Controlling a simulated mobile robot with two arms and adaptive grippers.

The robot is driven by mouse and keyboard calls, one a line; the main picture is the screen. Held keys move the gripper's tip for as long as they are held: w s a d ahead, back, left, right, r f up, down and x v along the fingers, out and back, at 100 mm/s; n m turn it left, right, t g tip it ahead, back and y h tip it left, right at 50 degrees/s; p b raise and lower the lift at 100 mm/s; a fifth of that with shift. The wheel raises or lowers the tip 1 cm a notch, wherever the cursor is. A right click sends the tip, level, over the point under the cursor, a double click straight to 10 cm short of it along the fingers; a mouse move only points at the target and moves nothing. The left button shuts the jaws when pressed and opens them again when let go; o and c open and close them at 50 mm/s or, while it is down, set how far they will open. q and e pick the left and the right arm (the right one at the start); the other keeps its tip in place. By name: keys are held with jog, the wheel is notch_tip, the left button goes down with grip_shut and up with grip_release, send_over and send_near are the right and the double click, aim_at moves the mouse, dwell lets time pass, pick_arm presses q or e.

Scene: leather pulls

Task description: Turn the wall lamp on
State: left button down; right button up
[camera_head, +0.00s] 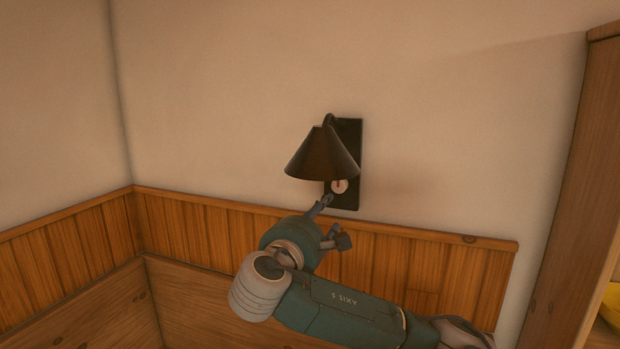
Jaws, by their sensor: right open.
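The wall lamp (322,156) has a dark cone shade on a curved arm, fixed to a tall black backplate (351,150). I see no bright glow from under the shade. A small round pale switch (339,187) with a reddish mark sits low on the backplate, partly hidden by the shade's rim. My right gripper (334,222) is just below the lamp, open and empty, with its fingers spread. One fingertip is close under the switch; I cannot tell whether it touches the backplate. My left gripper is not in view.
Wood panelling (400,264) with a top ledge runs along the wall below the lamp, behind my right arm. A wooden post (578,190) stands at the right, with a yellow object (611,303) beyond it. The wall around the lamp is bare.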

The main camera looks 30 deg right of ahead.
aim_at(338, 188)
jog(key=shift+h, duration=0.3)
jog(key=w+d+r+p, duration=0.1)
jog(key=d, duration=0.1)
jog(key=w+d+r+p, duration=0.1)
jog(key=w+d, duration=0.1)
jog(key=w+d+r+p, duration=0.1)
jog(key=w+d, duration=0.1)
jog(key=d, duration=0.1)
jog(key=shift+w+r, duration=0.1)
jog(key=shift+w, duration=0.1)
jog(key=shift+w+d, duration=0.3)
jog(key=shift+w, duration=0.1)
jog(key=c, duration=1.1)
